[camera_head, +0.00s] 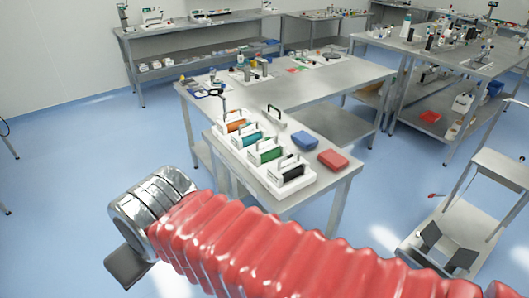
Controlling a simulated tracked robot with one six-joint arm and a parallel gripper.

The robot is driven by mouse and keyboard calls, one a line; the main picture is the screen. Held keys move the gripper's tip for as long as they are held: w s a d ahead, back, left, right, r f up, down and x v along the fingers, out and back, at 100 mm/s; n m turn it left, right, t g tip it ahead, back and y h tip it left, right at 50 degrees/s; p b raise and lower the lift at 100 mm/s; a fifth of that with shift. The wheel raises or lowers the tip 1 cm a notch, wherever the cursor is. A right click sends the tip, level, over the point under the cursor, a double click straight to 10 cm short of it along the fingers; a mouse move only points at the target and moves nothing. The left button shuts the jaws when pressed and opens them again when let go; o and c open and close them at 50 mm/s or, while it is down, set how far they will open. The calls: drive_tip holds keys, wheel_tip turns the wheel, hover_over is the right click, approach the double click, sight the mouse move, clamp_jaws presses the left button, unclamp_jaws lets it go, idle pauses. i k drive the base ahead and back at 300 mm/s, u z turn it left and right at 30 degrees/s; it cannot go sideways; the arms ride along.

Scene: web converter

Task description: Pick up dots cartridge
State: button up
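Several cartridges with upright handles stand in a row in a white rack on the near end of the central metal table. They are orange (236,126), teal (253,138), green (271,154) and black (292,171). Another handled piece (275,119) stands alone behind the row. No dot pattern is readable at this size, so I cannot tell which is the dots cartridge. My arm, in a red ribbed sleeve, crosses the front of the view. The dark part at its metal end seems to be my gripper (126,267). It is left of and apart from the rack, and its fingers cannot be made out.
A blue box (305,140) and a red box (333,160) lie right of the rack on the table (345,125). A grey cart (450,235) stands at the right. Benches line the back. Blue floor (80,190) is clear at the left.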

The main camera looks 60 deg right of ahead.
sight(262, 154)
drive_tip(key=i, duration=0.85)
drive_tip(key=u, duration=0.05)
